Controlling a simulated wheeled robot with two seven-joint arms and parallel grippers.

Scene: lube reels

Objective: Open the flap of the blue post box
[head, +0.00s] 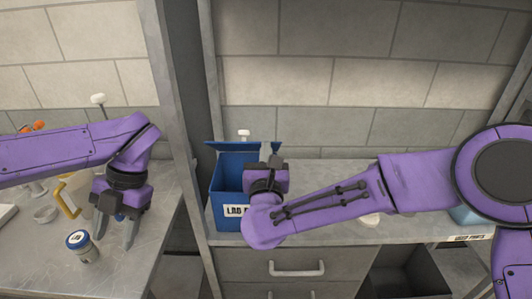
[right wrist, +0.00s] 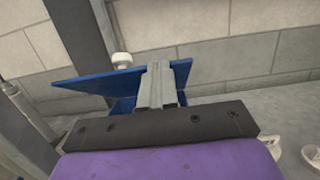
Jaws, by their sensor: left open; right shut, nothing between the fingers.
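The blue post box (head: 226,205) stands on the grey shelf in the middle of the head view, with a partly covered "LAB P…" label on its front. Its blue flap (head: 232,147) stands raised at the top, and the blue inner walls show below it. The flap also shows in the right wrist view (right wrist: 95,88). My right gripper (head: 276,160) is shut and empty at the box's right side, hiding part of it. In the right wrist view its fingers (right wrist: 158,82) overlap the flap; I cannot tell whether they touch. My left gripper (head: 116,232) is open and empty over the left bench.
A blue-lidded jar (head: 83,247) stands close to my left gripper. A grey upright post (head: 176,110) separates the bench from the shelf. A drawer handle (head: 297,270) is below.

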